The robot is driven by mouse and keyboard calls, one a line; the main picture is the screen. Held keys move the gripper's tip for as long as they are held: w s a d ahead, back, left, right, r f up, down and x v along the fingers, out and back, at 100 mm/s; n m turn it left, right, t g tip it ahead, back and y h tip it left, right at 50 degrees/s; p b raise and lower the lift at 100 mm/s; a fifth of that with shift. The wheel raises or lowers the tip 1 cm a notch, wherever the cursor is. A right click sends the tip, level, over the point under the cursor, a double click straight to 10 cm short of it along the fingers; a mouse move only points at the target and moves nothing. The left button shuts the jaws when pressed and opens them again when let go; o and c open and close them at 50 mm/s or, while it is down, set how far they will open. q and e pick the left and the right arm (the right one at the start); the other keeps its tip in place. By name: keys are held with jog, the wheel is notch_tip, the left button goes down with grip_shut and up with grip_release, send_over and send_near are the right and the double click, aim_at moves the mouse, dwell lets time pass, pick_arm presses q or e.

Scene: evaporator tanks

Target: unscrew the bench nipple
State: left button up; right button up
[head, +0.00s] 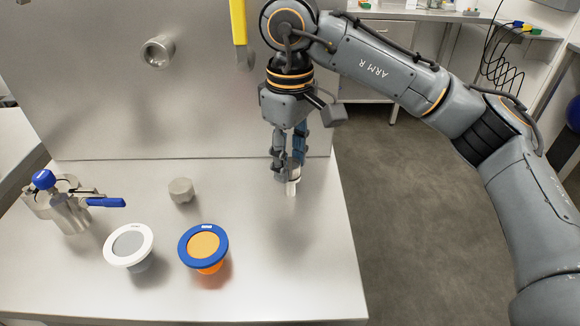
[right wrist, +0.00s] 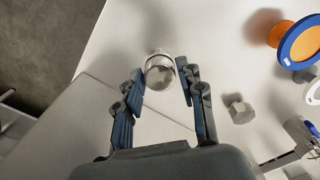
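A short, pale metal round fitting, apparently the bench nipple (head: 293,187), stands upright near the right side of the steel bench. The fingers partly hide the nipple in the head view. My left gripper is not in view.
A grey hex cap (head: 181,190) sits left of the nipple. White-rimmed (head: 112,258) and blue-rimmed (head: 187,255) cups stand nearer the front. A metal fitting with a blue lever (head: 106,202) is at left. A steel panel (head: 100,100) rises behind. Bench room is clear at front right.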

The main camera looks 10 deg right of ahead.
jog(key=m, duration=0.6)
jog(key=shift+m, duration=0.4)
jog(key=m, duration=0.6)
jog(key=shift+m, duration=0.4)
jog(key=m, duration=1.2)
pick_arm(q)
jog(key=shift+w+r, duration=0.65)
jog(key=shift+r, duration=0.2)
pick_arm(e)
jog(key=shift+c, duration=0.5)
